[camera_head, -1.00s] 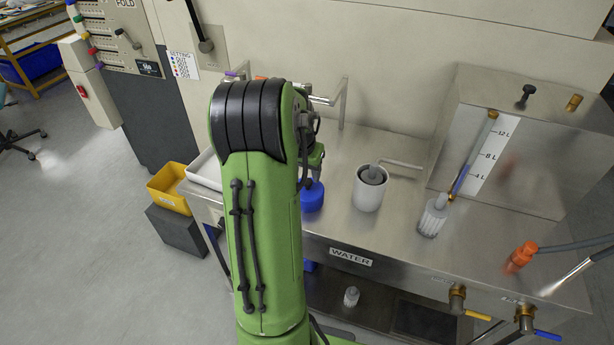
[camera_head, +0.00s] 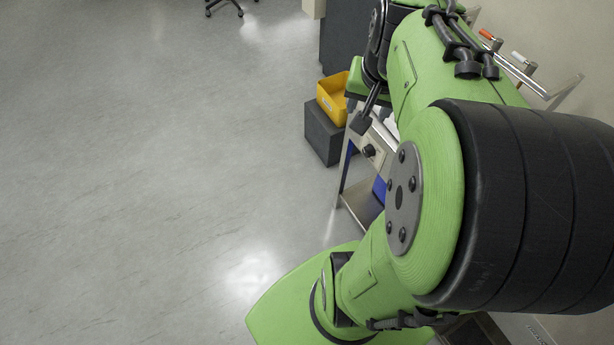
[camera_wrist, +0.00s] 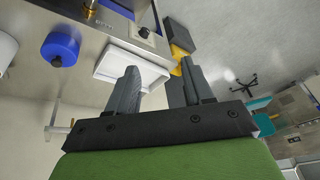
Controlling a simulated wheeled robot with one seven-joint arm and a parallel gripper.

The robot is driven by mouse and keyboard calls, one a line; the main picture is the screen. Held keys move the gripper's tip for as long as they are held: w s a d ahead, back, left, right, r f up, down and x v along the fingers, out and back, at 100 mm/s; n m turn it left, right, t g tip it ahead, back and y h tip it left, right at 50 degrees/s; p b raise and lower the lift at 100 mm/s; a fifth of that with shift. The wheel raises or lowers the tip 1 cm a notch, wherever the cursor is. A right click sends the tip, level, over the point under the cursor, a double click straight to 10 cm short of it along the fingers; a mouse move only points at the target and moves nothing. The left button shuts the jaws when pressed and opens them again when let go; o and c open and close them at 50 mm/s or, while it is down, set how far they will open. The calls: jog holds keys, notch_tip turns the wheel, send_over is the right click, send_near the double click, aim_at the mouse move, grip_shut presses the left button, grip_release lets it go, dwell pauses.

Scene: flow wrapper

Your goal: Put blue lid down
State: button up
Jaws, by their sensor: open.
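The blue lid (camera_wrist: 60,48), round with a dark knob, sits on the steel counter in the wrist view, left of my gripper and apart from it. My gripper (camera_wrist: 160,78) is open, with nothing between its two dark fingers, and it is over or near a white tray (camera_wrist: 125,66). In the head view my green arm covers most of the counter, and the blue lid is hidden there.
A yellow bin (camera_head: 334,97) stands on a dark grey block (camera_head: 324,134) beside the counter; the bin also shows in the wrist view (camera_wrist: 184,57). A white cylinder (camera_wrist: 6,46) is at the wrist view's left edge. Open floor lies left in the head view.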

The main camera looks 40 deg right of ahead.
jog(key=s+a+n+t+y, duration=0.1)
jog(key=s+a+n, duration=0.2)
jog(key=a, duration=0.6)
jog(key=s+a+n+t+y, duration=0.1)
jog(key=s+a+n, duration=0.3)
jog(key=a+n, duration=0.3)
jog(key=a, duration=0.3)
jog(key=shift+a, duration=0.15)
